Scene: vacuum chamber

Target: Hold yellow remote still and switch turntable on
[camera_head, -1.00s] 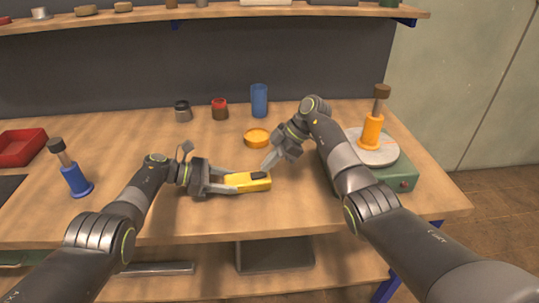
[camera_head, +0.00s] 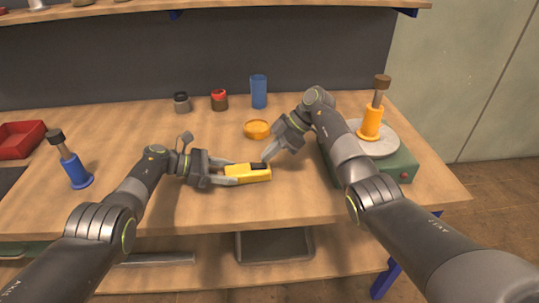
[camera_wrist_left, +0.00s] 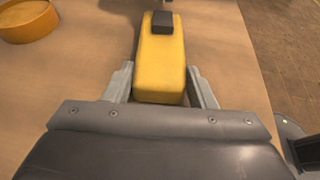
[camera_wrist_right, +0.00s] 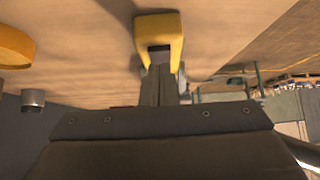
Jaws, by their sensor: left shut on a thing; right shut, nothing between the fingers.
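The yellow remote (camera_head: 240,177) lies level at the middle of the table. Its raised dark switch (camera_head: 259,166) sits near its right end, and also shows at the far end in the left wrist view (camera_wrist_left: 162,22). My left gripper (camera_head: 221,175) is shut on the remote's left end, a finger on each side. My right gripper (camera_head: 265,158) is shut and empty, fingertips at the switch end; I cannot tell if they touch. The turntable (camera_head: 405,172) is a green box with a grey disc, at the right. An orange pump-like object (camera_head: 371,121) stands on the disc.
An orange round dish (camera_head: 257,130) lies behind the remote. A blue cup (camera_head: 258,92), a red-topped jar (camera_head: 219,100) and a dark-lidded jar (camera_head: 182,102) stand at the back. A blue-based object (camera_head: 75,171) and a red tray (camera_head: 20,140) are left. The front table is clear.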

